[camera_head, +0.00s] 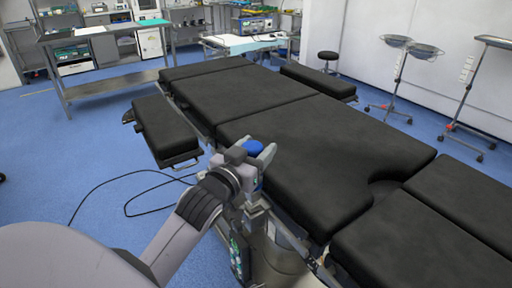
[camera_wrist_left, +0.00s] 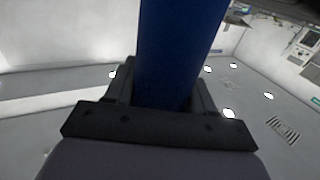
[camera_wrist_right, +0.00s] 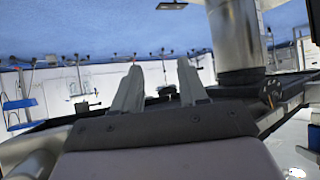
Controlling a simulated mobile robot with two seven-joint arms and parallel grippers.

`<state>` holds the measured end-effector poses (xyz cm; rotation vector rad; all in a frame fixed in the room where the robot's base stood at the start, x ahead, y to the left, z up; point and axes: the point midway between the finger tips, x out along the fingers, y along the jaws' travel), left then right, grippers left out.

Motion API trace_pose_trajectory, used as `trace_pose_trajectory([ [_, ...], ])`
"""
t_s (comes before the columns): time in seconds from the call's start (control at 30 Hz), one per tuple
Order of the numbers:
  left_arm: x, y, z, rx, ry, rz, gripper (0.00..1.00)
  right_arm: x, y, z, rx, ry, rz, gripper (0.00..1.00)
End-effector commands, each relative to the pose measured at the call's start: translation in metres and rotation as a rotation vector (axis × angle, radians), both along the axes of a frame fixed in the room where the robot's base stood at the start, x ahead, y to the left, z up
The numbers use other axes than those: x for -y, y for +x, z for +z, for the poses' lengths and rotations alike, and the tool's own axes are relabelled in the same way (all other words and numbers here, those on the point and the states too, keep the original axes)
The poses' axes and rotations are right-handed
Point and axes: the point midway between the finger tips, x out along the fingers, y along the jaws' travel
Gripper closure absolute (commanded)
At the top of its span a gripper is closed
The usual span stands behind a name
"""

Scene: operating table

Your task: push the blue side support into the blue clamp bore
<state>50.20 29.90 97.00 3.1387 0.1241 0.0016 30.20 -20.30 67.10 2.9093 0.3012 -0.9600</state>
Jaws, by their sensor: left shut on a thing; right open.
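The blue side support (camera_head: 253,147) shows in the head view as a small blue top at the near edge of the operating table. My left gripper (camera_head: 258,160) is shut on it. In the left wrist view the support (camera_wrist_left: 180,45) is a thick dark blue bar standing up between the fingers of my left gripper (camera_wrist_left: 163,88). Its lower end is hidden by the gripper. I cannot make out the blue clamp or its bore in any view. My right gripper (camera_wrist_right: 160,80) shows only in the right wrist view, open and empty.
The black-padded operating table (camera_head: 320,140) fills the middle and right of the head view. A padded arm board (camera_head: 165,130) sticks out at its left side. A black cable (camera_head: 125,190) lies on the blue floor. Wheeled stands (camera_head: 398,70) are at the far right.

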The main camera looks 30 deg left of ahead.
Motion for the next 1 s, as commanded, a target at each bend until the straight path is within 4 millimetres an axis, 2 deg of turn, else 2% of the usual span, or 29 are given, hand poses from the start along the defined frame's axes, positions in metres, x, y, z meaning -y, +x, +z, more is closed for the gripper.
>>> trace_pose_trajectory([
  [0.03, 0.000, 0.000, -0.005, -0.006, 0.000, 0.001, 0.85, 0.000, 0.000, -0.002, 0.000, 0.000, 0.000, 0.57],
  [0.07, 0.000, 0.000, -0.004, -0.006, 0.000, 0.001, 0.39, 0.000, 0.000, -0.001, 0.000, 0.000, 0.000, 0.57],
  [0.13, 0.000, 0.000, -0.003, -0.005, 0.000, 0.001, 0.17, 0.000, 0.000, -0.001, 0.000, 0.000, 0.000, 0.57],
  [0.53, 0.000, -0.005, -0.004, -0.005, 0.000, 0.000, 0.16, 0.000, 0.000, -0.001, 0.000, 0.000, 0.000, 0.57],
  [1.0, 0.005, -0.061, -0.004, -0.006, -0.001, 0.001, 0.16, 0.000, 0.000, -0.005, -0.003, 0.003, -0.001, 0.57],
])
